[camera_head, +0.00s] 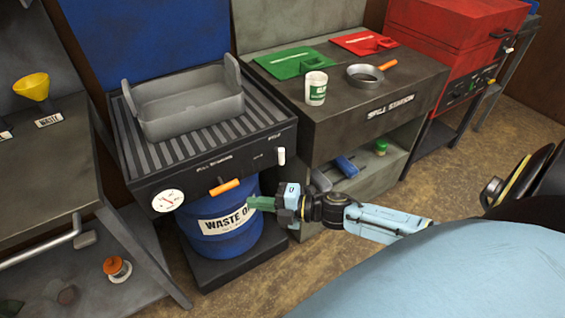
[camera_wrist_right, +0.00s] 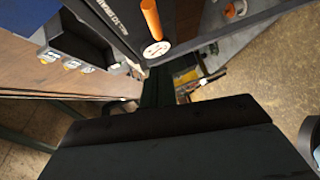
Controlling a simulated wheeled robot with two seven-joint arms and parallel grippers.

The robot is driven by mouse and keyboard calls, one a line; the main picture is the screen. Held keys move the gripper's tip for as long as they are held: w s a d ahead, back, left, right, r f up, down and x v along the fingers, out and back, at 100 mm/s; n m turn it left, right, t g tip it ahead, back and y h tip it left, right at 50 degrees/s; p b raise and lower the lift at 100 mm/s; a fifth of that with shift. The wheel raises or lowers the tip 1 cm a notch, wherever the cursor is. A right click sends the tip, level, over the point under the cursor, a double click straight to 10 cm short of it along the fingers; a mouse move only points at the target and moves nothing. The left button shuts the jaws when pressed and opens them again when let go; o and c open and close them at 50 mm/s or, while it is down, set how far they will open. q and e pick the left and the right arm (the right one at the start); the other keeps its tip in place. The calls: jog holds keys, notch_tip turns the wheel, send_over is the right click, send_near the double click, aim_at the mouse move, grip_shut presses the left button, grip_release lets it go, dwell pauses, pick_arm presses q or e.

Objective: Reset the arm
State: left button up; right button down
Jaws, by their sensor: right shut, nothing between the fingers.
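My right arm comes in from the right in the head view. Its gripper (camera_head: 256,203) is shut and empty, in front of the blue waste oil drum (camera_head: 215,240) and below the orange handle (camera_head: 224,187) of the drain station. I cannot tell whether the fingertips touch the drum. In the right wrist view the dark gripper (camera_wrist_right: 158,90) points away from the camera, with the orange handle (camera_wrist_right: 151,18) and the round gauge (camera_wrist_right: 156,49) above it. My left gripper is not in view.
A grey pan (camera_head: 190,115) sits on the ribbed drain station. The spill station (camera_head: 370,115) holds green and red dustpans, a white cup (camera_head: 316,88) and a round pan (camera_head: 365,75). A red cabinet (camera_head: 455,35) stands at the right. The floor (camera_head: 440,180) in front is clear.

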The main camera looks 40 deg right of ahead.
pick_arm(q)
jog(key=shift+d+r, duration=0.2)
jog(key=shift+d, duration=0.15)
pick_arm(e)
jog(key=shift+v, duration=2.75)
pick_arm(q)
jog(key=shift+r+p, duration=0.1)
jog(key=shift+p, duration=0.2)
